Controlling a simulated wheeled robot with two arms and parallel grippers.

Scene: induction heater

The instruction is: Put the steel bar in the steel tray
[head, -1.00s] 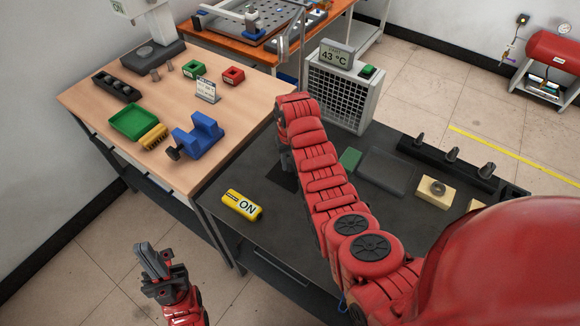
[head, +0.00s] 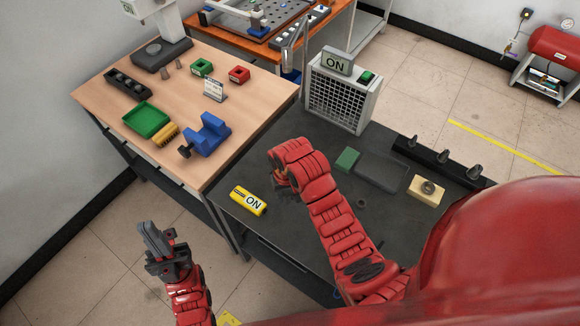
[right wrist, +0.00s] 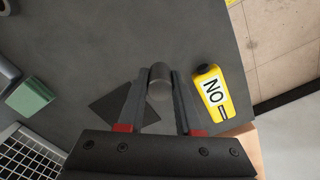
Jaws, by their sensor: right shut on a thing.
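The steel bar (right wrist: 160,84) is a short grey cylinder between the fingers of my right gripper (right wrist: 157,88) in the right wrist view; the gripper is shut on it. In the head view my right gripper (head: 283,187) is over the dark bench, mostly hidden by my wrist, and the bar cannot be made out. A flat dark-grey tray (head: 382,171), which looks like the steel tray, lies to the right of my right wrist, beside a green block (head: 347,160). My left gripper (head: 157,243) is over the floor at lower left, empty; its finger gap is unclear.
A grilled heater unit (head: 338,97) stands behind. A yellow block (head: 426,190) and a dark rack (head: 440,160) with several grey pieces are at right. A dark square patch (right wrist: 115,110) lies under the gripper.

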